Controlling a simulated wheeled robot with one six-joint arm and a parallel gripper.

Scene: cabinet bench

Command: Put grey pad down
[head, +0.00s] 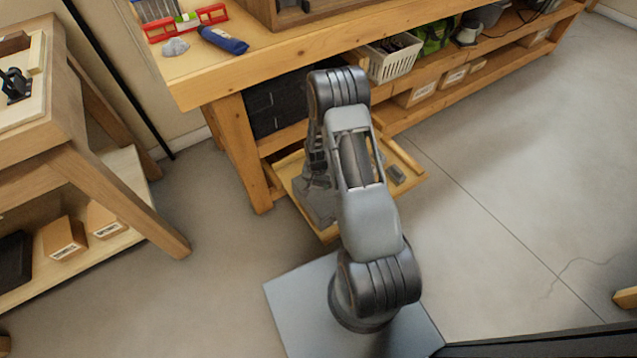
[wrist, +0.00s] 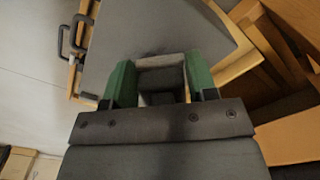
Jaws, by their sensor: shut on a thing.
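The grey pad (wrist: 115,45) is a wide flat slab that fills the upper middle of the wrist view. In the head view part of it (head: 316,206) shows beside my arm, over the open wooden drawer (head: 410,160). My gripper (wrist: 160,75) has green fingers and is shut on the grey pad by a raised grip part between them. In the head view my gripper is mostly hidden behind my arm. I cannot tell whether the pad touches the drawer floor.
A small grey block (head: 396,174) lies at the drawer's right side. The workbench (head: 290,55) overhangs the drawer, with a black case (head: 275,108) and a white basket (head: 393,62) on its shelf. A second wooden bench (head: 90,150) stands left.

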